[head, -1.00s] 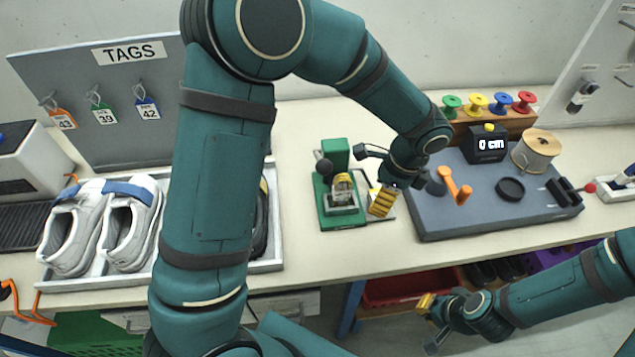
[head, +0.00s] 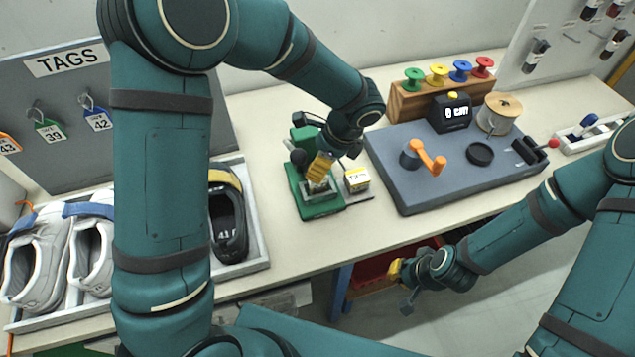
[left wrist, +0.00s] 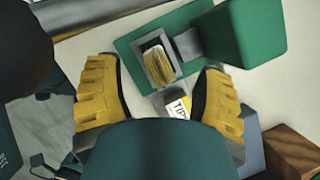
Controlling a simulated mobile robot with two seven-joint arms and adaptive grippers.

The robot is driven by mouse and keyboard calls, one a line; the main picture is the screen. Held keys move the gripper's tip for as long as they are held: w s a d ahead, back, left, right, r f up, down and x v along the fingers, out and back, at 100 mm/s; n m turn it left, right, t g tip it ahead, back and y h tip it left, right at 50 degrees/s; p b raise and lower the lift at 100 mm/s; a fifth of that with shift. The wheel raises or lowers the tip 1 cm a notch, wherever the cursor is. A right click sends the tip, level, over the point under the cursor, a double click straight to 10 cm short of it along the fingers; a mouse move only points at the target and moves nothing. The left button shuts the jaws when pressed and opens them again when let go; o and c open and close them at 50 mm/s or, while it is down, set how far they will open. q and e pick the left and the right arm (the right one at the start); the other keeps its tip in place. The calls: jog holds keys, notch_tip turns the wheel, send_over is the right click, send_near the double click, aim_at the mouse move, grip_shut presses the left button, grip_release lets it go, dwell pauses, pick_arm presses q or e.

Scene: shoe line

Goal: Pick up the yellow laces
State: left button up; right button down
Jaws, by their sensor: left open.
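The yellow laces (left wrist: 157,66) are a small bundle in the metal holder of a green press-like device (left wrist: 205,48). In the head view the green device (head: 322,209) stands on the table, and the laces are mostly hidden by my left gripper (head: 320,168). That gripper is directly above the holder. In the left wrist view its two yellow fingers (left wrist: 160,100) are apart, with the laces in line with the gap and nothing held. My right gripper (head: 399,278) hangs in front of the table edge; its finger opening is unclear.
A small labelled yellow-and-white box (head: 357,180) stands right beside the device. A grey board (head: 450,176) with an orange crank (head: 429,160) is to the right. A shoe tray (head: 262,235) is to the left. Coloured spools stand behind.

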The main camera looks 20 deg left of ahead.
pick_arm(q)
jog(key=shift+b+x, duration=0.4)
jog(key=shift+x, duration=2.35)
jog(key=shift+s, duration=0.1)
jog(key=shift+r, duration=0.1)
jog(key=shift+c, duration=0.2)
grip_shut()
